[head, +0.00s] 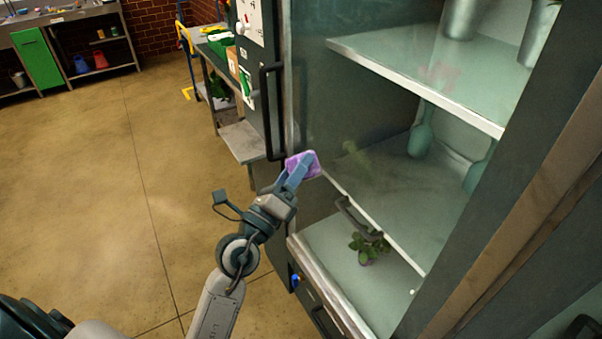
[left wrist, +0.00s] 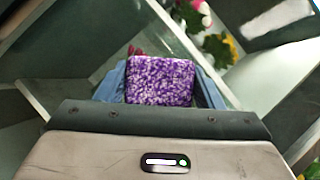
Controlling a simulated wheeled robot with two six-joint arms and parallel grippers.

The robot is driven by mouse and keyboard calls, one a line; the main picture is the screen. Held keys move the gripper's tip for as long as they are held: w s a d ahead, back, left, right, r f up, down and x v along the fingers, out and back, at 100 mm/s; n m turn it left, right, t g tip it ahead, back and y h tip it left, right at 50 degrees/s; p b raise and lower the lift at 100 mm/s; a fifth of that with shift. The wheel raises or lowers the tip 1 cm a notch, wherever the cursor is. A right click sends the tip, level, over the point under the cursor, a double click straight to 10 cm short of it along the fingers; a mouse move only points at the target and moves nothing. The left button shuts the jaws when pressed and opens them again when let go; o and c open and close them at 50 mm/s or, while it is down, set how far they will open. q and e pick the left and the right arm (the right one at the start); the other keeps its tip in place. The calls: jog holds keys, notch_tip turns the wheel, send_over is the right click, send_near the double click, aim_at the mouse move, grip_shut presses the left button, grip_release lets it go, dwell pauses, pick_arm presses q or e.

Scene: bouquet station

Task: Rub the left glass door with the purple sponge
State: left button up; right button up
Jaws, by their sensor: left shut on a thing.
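My left gripper (head: 297,174) is shut on the purple sponge (head: 303,164). In the left wrist view, the speckled purple sponge (left wrist: 161,82) sits between the two blue fingers. In the head view the sponge is in front of the lower left part of the left glass door (head: 335,110), near its left frame. I cannot tell whether the sponge touches the glass. A faint yellow-green smear (head: 355,156) shows on the glass right of the sponge, and a faint reddish mark (head: 438,74) higher up. My right gripper is not in view.
A dark handle (head: 272,110) stands left of the door. A workbench (head: 240,142) stands behind it. The floor at left is clear.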

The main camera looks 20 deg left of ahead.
pick_arm(q)
jog(key=shift+w+f, duration=0.1)
jog(key=shift+w, duration=0.15)
jog(key=shift+w+f+b, duration=0.1)
jog(key=shift+w+b, duration=0.2)
jog(key=w+d+b, duration=0.1)
jog(key=w+d, duration=0.2)
jog(key=shift+w+b, duration=0.25)
jog(key=shift+b, duration=0.1)
jog(key=shift+w, duration=0.1)
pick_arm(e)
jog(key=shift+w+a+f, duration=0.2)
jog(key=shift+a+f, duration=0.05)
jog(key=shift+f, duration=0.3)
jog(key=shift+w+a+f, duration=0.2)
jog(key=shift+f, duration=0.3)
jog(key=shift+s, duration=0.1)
pick_arm(q)
jog(key=shift+w+d, duration=0.3)
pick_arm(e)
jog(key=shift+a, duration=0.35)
pick_arm(q)
jog(key=shift+w+d, duration=0.3)
jog(key=shift+w, duration=0.1)
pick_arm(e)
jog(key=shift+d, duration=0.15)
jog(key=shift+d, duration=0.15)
